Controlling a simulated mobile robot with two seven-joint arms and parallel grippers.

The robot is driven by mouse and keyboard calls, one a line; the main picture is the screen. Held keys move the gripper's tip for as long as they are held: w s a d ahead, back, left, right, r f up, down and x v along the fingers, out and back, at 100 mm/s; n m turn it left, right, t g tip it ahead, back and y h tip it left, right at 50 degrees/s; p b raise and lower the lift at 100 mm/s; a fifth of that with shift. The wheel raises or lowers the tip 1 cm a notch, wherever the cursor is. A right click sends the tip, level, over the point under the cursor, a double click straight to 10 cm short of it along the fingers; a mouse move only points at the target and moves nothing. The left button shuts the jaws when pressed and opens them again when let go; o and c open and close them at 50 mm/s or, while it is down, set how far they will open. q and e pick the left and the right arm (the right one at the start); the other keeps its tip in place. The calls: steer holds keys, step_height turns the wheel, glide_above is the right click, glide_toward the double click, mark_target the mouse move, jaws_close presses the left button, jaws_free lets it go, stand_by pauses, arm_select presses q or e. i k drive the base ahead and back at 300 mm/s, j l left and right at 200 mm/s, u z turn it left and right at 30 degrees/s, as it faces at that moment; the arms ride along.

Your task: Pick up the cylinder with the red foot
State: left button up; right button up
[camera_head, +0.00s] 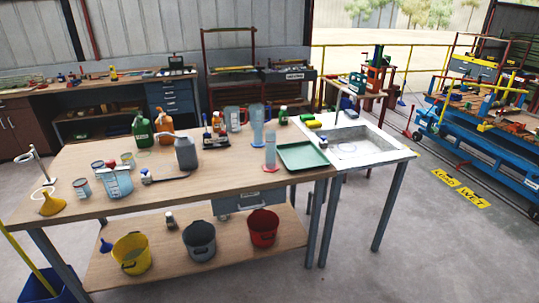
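A clear, bluish measuring cylinder with a red foot (270,153) stands upright on the wooden workbench (225,183), towards its right part. It is just left of a green tray (302,156). A taller, bluer cylinder (257,122) stands behind it, slightly to the left. Neither of my grippers is in view, and nothing is holding the red-footed cylinder.
Left of the cylinder are a grey jug (186,154) and a clear beaker (118,183). A sink (352,146) adjoins the bench at the right. Buckets, including a red one (263,228), stand on the lower shelf. The bench front before the cylinder is clear.

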mark_target(271, 166)
steer(key=i+u, duration=0.1)
steer(key=u, duration=0.35)
steer(key=i+l+u, duration=0.1)
steer(key=u, duration=0.3)
steer(key=i+l+u, duration=0.2)
steer(key=l, duration=0.15)
steer(key=i+l+u, duration=0.15)
steer(key=l, duration=0.15)
steer(key=i+l+u, duration=0.2)
steer(key=l, duration=0.2)
steer(key=i+l, duration=0.1)
steer(key=l, duration=0.4)
steer(key=i+l+u, duration=0.15)
steer(key=l, duration=0.35)
